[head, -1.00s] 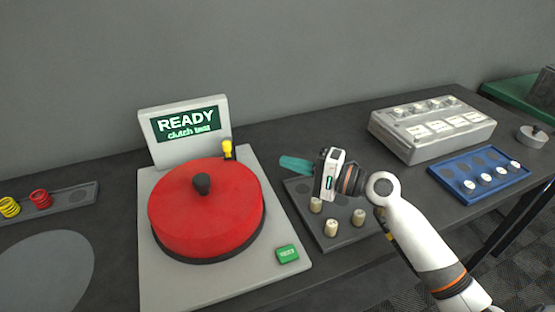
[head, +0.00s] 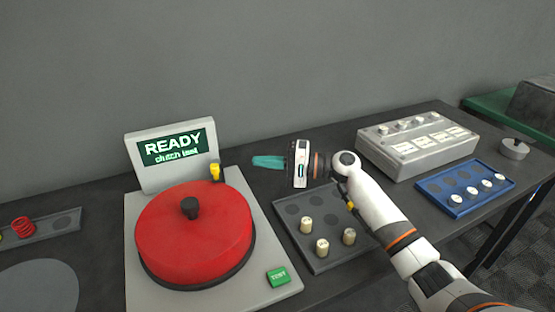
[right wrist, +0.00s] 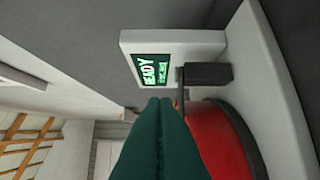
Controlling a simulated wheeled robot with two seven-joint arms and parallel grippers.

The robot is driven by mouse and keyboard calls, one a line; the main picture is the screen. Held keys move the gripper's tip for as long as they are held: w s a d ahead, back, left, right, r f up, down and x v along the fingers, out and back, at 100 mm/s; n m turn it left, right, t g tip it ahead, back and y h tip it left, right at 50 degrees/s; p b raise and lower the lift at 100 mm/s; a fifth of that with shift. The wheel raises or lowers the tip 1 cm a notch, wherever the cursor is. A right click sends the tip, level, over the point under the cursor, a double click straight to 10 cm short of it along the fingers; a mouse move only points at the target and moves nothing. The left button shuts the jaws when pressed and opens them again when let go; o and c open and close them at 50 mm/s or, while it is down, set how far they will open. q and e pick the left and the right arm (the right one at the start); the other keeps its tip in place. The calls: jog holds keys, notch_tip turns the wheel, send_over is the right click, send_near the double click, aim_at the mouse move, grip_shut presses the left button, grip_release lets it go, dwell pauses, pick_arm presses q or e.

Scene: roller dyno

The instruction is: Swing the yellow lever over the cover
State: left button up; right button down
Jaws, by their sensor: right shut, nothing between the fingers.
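The yellow lever (head: 215,172) stands upright at the back right of the red cover (head: 192,240), beside it and not across it. The round red cover has a black knob on top and sits on a grey machine base (head: 138,290). My right gripper (head: 256,162) is to the right of the lever, apart from it, with its teal fingers pointing left. Its fingers are shut and empty. In the right wrist view, the shut fingers (right wrist: 160,135) point toward the screen and a dark block, with the red cover (right wrist: 215,140) at right. My left gripper is not in view.
The screen (head: 172,150) behind the cover reads READY. A green TEST button (head: 278,277) is at the base's front right. A dark tray (head: 318,262) with cream pegs lies below my right arm. A grey box (head: 375,150) and a blue tray (head: 460,208) are farther right.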

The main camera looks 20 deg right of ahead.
aim_at(215, 165)
jog(key=w+a+p, duration=0.1)
jog(key=a+p, duration=0.1)
jog(key=a, duration=0.5)
jog(key=shift+a, duration=0.2)
jog(key=shift+w, duration=0.1)
jog(key=shift+p, duration=0.35)
jog(key=a+m+t+h+p, duration=0.1)
jog(key=m+t+h+p, duration=0.1)
jog(key=t+p, duration=0.1)
jog(key=shift+s+a+r+m, duration=0.1)
jog(key=shift+s+a+m, duration=0.2)
jog(key=shift+s+a, duration=0.05)
jog(key=shift+w+d, duration=0.1)
